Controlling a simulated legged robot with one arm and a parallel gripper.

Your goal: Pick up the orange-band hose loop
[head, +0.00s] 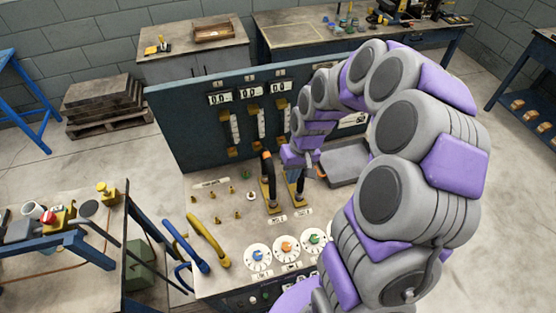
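I cannot pick out a hose loop with an orange band for certain in the head view. My gripper (303,158) is at the end of my purple and grey arm, above the console top (220,225) and near its upright panel. Its fingers are too small and too covered to show whether they are open or shut, or whether they hold anything. A small orange spot (321,171) shows just right of my gripper, beside a grey tray-like piece (346,163). I cannot tell what it belongs to.
The console's blue panel (190,125) stands behind two black-handled levers (268,168). Blue (186,246) and yellow (208,238) bars are at its left edge, dials (286,246) in front. A cluttered bench (95,240) stands left, tables (195,65) behind; a pallet stack (103,98) stands back left.

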